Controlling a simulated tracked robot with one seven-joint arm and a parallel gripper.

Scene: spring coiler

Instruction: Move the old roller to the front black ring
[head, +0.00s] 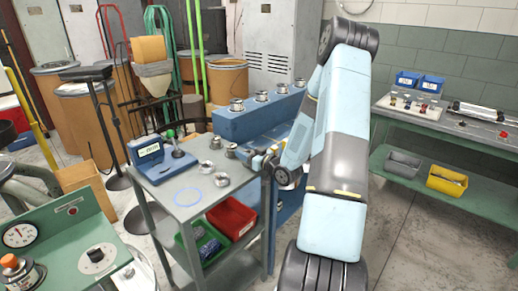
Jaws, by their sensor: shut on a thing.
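My gripper (263,162) is at the right edge of the grey cart top (166,190), beside the blue machine (255,125). It is shut on a small metal roller, mostly hidden by the fingers and small in this view. Several similar silver rollers stand on the cart, among them one at the back (215,143), one beside it (230,151), one nearer (206,167) and one at the front (221,180). A pale blue ring outline (187,197) lies on the bare front part of the cart. I cannot make out a black ring clearly.
A blue gauge box (148,150) and a green-knobbed stand (171,135) are at the cart's back left. More rollers (261,96) line the blue machine's top. Red (231,216) and green bins are on the lower shelf. A green bench (430,125) stands right.

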